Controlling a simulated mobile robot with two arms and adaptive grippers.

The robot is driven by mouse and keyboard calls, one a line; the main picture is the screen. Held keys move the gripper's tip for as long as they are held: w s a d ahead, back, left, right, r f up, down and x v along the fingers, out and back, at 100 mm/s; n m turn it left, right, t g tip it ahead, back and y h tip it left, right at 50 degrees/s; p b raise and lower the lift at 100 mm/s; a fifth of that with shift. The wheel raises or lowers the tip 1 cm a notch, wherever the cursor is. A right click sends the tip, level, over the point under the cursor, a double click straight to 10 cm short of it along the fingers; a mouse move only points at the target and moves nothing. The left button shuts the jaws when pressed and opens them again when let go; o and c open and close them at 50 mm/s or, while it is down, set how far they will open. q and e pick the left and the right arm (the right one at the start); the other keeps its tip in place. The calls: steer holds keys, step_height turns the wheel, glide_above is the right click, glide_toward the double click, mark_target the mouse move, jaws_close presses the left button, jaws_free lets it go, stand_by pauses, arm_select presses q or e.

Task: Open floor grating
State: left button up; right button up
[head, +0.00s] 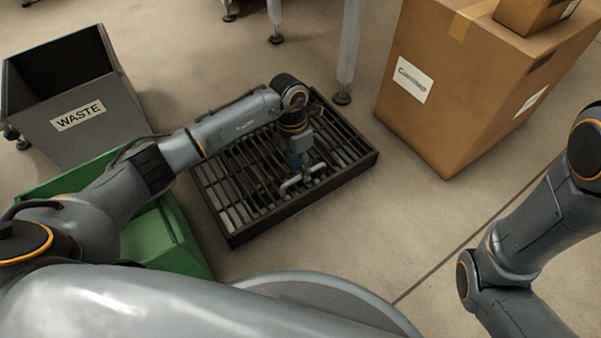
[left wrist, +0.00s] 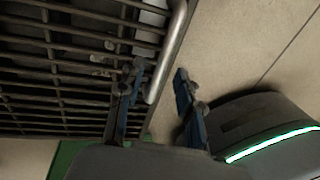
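The floor grating (head: 235,185) is a dark barred panel in a raised dark frame on the floor, and it looks closed. Its bars also show in the left wrist view (left wrist: 60,75). A pale metal handle (head: 291,184) sits on the grating's near side. In the left wrist view the handle (left wrist: 175,40) is a rounded bar whose end reaches between my fingers. My left gripper (head: 303,168) points down over the grating at the handle. Its blue fingers (left wrist: 160,75) are apart, with the bar close to the left finger; I cannot tell whether they touch. My right gripper is out of view.
A grey WASTE bin (head: 80,115) and a green crate (head: 165,230) stand left of the grating. A large cardboard box (head: 455,90) stands at the right. A metal leg (head: 350,50) stands behind the grating.

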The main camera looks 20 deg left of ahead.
arm_select(q)
steer(key=shift+f, duration=0.3)
jaws_close()
